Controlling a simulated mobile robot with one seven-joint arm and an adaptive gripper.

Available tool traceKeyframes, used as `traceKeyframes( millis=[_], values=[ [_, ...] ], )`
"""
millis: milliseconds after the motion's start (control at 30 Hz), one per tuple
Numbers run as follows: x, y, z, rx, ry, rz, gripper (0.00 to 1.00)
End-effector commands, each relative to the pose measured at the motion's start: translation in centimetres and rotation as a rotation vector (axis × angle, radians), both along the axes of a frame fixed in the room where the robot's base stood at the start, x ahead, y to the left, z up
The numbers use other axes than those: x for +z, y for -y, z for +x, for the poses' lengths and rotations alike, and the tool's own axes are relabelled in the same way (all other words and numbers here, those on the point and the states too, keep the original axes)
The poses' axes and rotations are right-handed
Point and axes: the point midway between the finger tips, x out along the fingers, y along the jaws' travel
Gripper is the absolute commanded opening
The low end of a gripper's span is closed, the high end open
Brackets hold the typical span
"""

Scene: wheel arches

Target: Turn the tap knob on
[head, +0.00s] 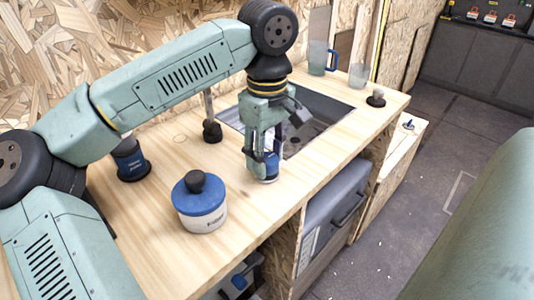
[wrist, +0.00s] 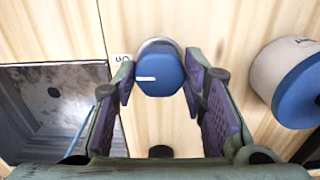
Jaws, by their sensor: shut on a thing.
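The tap knob (wrist: 160,76) is a blue, faceted cap with a white line on its left side, standing on the wooden counter beside the sink. A small white label reading "On" (wrist: 121,58) lies to its upper left in the wrist view. My gripper (wrist: 160,70) is shut on the knob, with a purple-padded finger at its left and right sides. In the head view my gripper (head: 261,164) points down at the counter, and its fingers partly hide the knob (head: 270,168). The tap (head: 211,125) with a dark base stands behind, left of the gripper.
The sunken sink (head: 318,107) lies just behind and right of my gripper. A white canister with a blue lid (head: 203,210) stands in front left. A dark blue container (head: 130,160) stands further left. A clear jug (head: 320,50) and a black knob-like piece (head: 376,97) stand beyond the sink.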

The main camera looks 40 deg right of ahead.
Motion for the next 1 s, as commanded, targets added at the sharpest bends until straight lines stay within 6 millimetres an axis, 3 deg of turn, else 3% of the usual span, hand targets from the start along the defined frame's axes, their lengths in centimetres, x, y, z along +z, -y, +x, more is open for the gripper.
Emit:
traceKeyframes(
  millis=[33, 67, 333, 733, 867, 1000],
  values=[
    [0.1, 0.0, 0.0, -0.002, 0.0, -0.001, 0.11],
    [0.1, 0.0, 0.0, -0.002, 0.001, -0.001, 0.39],
    [0.0, 0.0, 0.0, 0.0, 0.001, 0.0, 0.57],
    [0.5, 0.0, 0.0, 0.001, 0.001, 0.0, 0.59],
    [2.4, 0.0, 0.0, 0.002, 0.004, -0.001, 0.59],
    [5.4, 0.1, 0.0, 0.003, 0.003, -0.002, 0.59]
  ],
)
